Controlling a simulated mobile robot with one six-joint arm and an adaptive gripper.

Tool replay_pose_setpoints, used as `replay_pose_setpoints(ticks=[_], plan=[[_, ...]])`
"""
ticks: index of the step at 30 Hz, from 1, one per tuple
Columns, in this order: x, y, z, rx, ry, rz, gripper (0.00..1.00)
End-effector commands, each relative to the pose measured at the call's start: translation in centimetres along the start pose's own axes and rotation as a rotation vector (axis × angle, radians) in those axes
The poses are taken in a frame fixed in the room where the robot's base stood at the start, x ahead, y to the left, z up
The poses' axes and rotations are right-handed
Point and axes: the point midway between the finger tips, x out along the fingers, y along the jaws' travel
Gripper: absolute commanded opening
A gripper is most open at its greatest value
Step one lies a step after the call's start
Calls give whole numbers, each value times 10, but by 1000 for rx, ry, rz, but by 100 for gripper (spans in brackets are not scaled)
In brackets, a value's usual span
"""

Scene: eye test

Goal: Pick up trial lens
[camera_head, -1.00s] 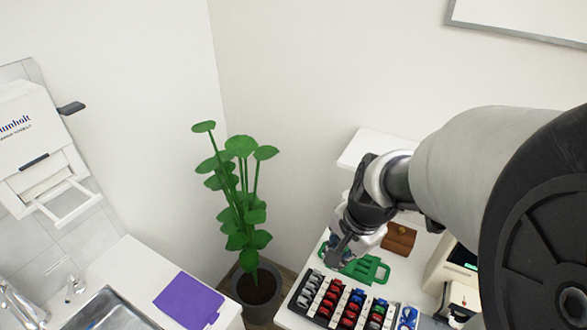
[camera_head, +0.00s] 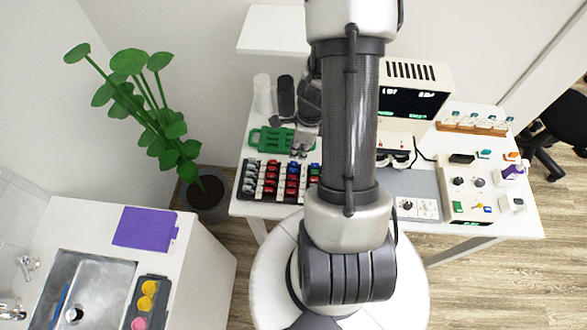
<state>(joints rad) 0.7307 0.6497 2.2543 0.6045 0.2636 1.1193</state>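The trial lens rack (camera_head: 256,176) lies near the front left of the white table. It holds rows of small grey, red and blue lenses, and my arm hides its right side. I cannot tell one particular trial lens apart from the others. My gripper (camera_head: 301,150) is at the back edge of the rack, beside the green holder, and is partly hidden by my arm. It is too small to tell whether its fingers are open or shut, or whether they hold anything.
A green holder (camera_head: 268,141) lies behind the rack, with white (camera_head: 263,94) and dark (camera_head: 286,96) cylinders behind it. Instruments with a screen (camera_head: 412,103) stand on the right. A potted plant (camera_head: 206,190) stands left of the table. A sink counter with a purple mat (camera_head: 146,228) is front left.

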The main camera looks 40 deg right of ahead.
Motion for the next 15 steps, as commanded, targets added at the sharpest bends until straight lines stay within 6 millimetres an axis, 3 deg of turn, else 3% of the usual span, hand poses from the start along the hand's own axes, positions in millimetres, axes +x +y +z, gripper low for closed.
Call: replay_pose_setpoints(ticks=[1, 3, 11, 15], plan=[[15, 0, -1, 1, 0, 2, 12], [24, 0, 0, -1, 0, 0, 12], [40, 0, 0, -2, 0, 0, 12], [61, 1, 1, -3, 0, 0, 12]])
